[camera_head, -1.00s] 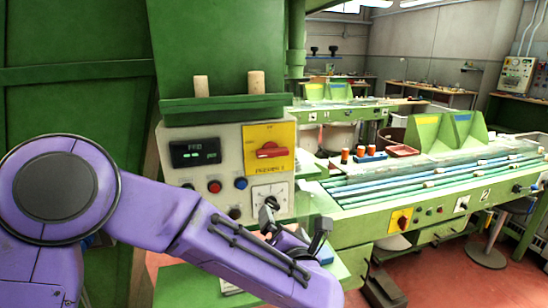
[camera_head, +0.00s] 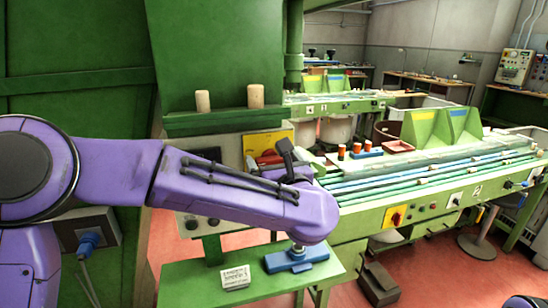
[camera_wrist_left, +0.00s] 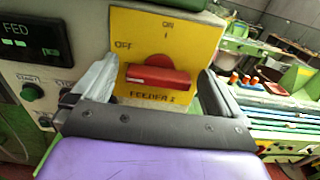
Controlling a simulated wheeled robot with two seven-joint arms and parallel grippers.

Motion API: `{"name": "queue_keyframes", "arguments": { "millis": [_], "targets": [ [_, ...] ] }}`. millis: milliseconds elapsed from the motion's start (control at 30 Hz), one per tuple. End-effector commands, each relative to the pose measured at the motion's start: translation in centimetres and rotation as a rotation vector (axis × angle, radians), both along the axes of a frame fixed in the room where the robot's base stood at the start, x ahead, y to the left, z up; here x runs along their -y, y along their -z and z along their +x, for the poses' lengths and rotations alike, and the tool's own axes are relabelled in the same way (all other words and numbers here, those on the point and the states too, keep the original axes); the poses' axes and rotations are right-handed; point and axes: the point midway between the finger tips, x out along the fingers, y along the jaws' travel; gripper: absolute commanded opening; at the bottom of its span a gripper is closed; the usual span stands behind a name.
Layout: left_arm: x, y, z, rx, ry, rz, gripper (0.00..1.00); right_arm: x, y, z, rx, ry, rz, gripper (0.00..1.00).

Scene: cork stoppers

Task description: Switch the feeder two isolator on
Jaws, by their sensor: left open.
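The isolator is a yellow plate (camera_wrist_left: 203,29) with a red handle (camera_wrist_left: 157,78) on the grey panel. Its label below reads like FEEDER 2, with ON at the top and OFF at the left. The handle lies level, in line with the OFF side. In the head view the yellow plate (camera_head: 262,137) is partly hidden by my left arm. My left gripper (camera_wrist_left: 157,72) is open in front of the plate, one finger on each side of the handle. I cannot tell whether the fingers touch it. In the head view my left gripper (camera_head: 286,155) shows only partly.
The panel carries a FED display (camera_wrist_left: 30,40) and buttons at left. Corks (camera_head: 255,96) stand on the green ledge above. A green table (camera_head: 200,275) holds a blue device (camera_head: 297,259) and a label card (camera_head: 236,277). Another yellow-plated switch (camera_head: 395,215) is on the bench right.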

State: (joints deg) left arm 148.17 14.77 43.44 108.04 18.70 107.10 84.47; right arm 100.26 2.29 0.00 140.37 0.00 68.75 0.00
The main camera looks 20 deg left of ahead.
Motion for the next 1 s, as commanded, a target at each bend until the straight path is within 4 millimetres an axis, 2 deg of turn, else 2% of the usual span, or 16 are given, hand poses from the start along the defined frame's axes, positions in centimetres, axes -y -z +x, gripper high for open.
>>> {"name": "queue_keyframes", "arguments": {
  "millis": [133,300,667,1000],
  "targets": [
    [0.0,0.1,0.0,0.000,0.000,0.000,1.00,0.0,0.1,0.0,0.000,0.000,0.000,0.43],
    [0.0,0.1,0.0,-0.001,0.000,0.001,0.46,0.0,0.1,0.0,0.000,0.000,0.000,0.43],
    [0.1,0.2,0.0,-0.025,0.000,0.037,0.46,0.0,0.4,0.0,0.000,0.000,0.000,0.43],
    [0.2,0.3,0.0,-0.154,0.001,0.231,0.46,0.0,1.8,0.0,0.000,0.000,0.000,0.43]
  ]
}}
